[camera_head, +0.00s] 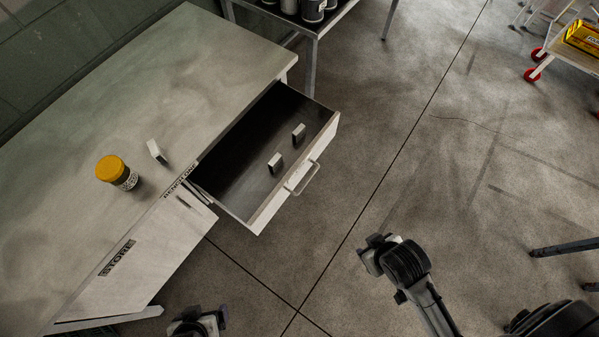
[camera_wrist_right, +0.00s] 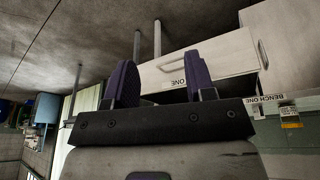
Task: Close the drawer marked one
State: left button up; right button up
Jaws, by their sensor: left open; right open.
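The drawer (camera_head: 268,214) is pulled out from the bench's right end, its dark inside showing. Its pale front carries a bar handle (camera_head: 302,179). In the right wrist view, which is upside down, the drawer front (camera_wrist_right: 215,66) bears the word ONE and lies beyond my fingers. My right gripper (camera_head: 371,254) is over the floor, right of and below the drawer front, apart from it. In its wrist view the right gripper (camera_wrist_right: 160,68) is open and empty. My left gripper (camera_head: 197,320) is open at the bottom edge, below the drawer, partly cut off.
Two small blocks (camera_head: 299,132) (camera_head: 275,163) are in the drawer. On the bench top (camera_head: 150,80) stand a yellow-lidded jar (camera_head: 117,172) and a small pale block (camera_head: 156,151). A panel marked STORE (camera_head: 140,262) is left of the drawer. Floor before the drawer is clear.

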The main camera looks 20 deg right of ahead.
pick_arm(q)
jog(key=shift+s+a+f, duration=0.1)
jog(key=shift+a, duration=0.15)
pick_arm(e)
jog(key=shift+s+a, duration=0.1)
jog(key=shift+a, duration=0.2)
pick_arm(q)
jog(key=shift+a, duration=0.1)
